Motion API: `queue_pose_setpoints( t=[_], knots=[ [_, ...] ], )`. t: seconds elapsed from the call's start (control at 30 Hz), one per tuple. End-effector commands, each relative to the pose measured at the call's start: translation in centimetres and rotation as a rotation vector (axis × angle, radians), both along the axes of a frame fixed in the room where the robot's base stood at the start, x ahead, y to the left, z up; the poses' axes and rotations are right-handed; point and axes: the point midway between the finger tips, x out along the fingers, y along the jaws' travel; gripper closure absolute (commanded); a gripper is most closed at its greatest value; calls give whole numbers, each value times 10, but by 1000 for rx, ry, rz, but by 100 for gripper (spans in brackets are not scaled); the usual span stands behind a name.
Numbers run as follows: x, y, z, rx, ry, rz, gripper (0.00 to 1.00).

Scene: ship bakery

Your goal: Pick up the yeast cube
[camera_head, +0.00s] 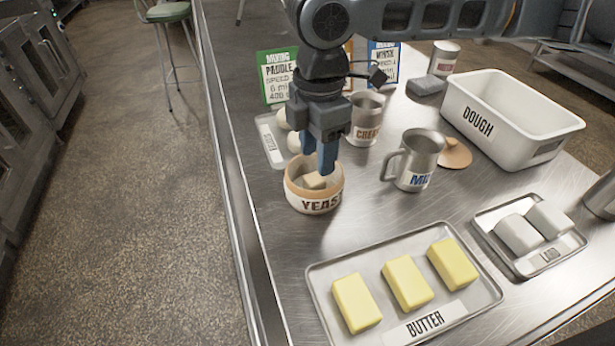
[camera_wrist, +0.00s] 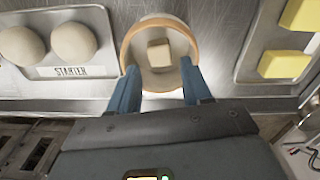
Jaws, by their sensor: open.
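The yeast cube (camera_head: 316,181) is a small beige block inside the round crock labelled YEAST (camera_head: 314,204). In the wrist view the cube (camera_wrist: 159,53) lies near the middle of the crock's floor, apart from the wall. My gripper (camera_head: 320,168) points down over the crock, with its blue fingertips at about rim height or slightly below. In the wrist view the fingers (camera_wrist: 160,85) are spread at the crock's near side, with nothing between them. The cube shows just beyond the fingertips. In the head view the fingers partly hide the crock's back rim.
A metal mug (camera_head: 417,160) and the CREAM jug (camera_head: 365,120) stand close behind and right of the crock. The STARTER tray (camera_head: 268,142) is at its left. The BUTTER tray (camera_head: 325,290) lies in front. A white DOUGH tub (camera_head: 560,127) stands at the back right.

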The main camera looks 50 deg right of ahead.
Motion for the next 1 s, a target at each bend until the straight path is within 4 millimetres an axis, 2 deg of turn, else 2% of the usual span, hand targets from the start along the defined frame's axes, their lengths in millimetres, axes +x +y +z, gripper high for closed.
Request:
queue_pose_setpoints(
  t=[0.17,0.43,0.57,0.77,1.0],
  knots=[
    [1,1,-17,0,1,1,51],
    [3,3,-54,1,0,1,51],
    [3,3,-61,1,-1,1,51],
    [3,3,-62,0,-2,1,51],
    [3,3,-62,1,-1,1,73]
  ],
)
